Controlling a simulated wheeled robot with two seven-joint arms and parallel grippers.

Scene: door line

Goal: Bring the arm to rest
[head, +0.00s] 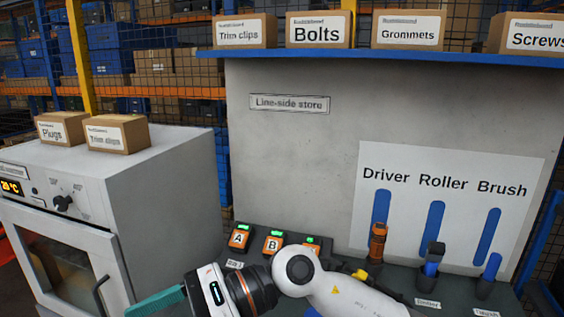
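One arm of mine (345,292) comes in from the lower right and reaches left across the front of the bench. It is white, with a dark and orange ring at the wrist. My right gripper (205,290) is at its left end, low in the picture, with a green light on its body. A teal piece (155,302) sticks out to the left of it; I cannot tell whether it is a finger or a held thing. The fingertips are not clearly seen. My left gripper is not in view.
A grey oven (160,170) stands left, with two boxes (117,134) on top. Lit units A (239,238) and B (272,243) sit behind the wrist. An orange driver (377,243), a roller holder (430,262) and a blue brush (489,274) stand right. A shelf (390,54) holds labelled boxes.

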